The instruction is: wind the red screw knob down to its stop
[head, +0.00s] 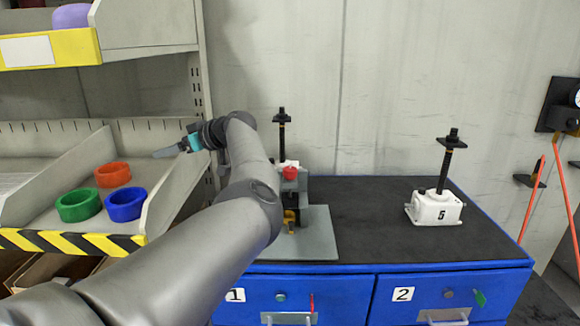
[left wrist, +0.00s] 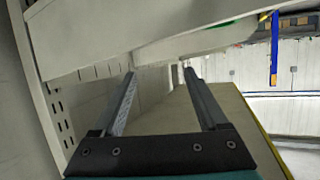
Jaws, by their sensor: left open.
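The red screw knob (head: 290,173) sits on top of a grey device (head: 298,186) on the workbench, in the middle of the head view. My left forearm hides the left side of that device. My left gripper (head: 158,154) is far to the left of the knob, beside the shelf bin's side wall, and holds nothing. In the left wrist view, its two fingers (left wrist: 160,76) stand wide apart with nothing between them. The knob cannot be made out in the left wrist view. My right gripper is not in view.
A white screw jack (head: 435,208) marked 5 stands at the right on the dark bench top (head: 365,225). Another black screw post (head: 282,130) rises behind the red knob. Green (head: 79,206), orange (head: 112,175) and blue (head: 125,205) rings lie in the left shelf bin.

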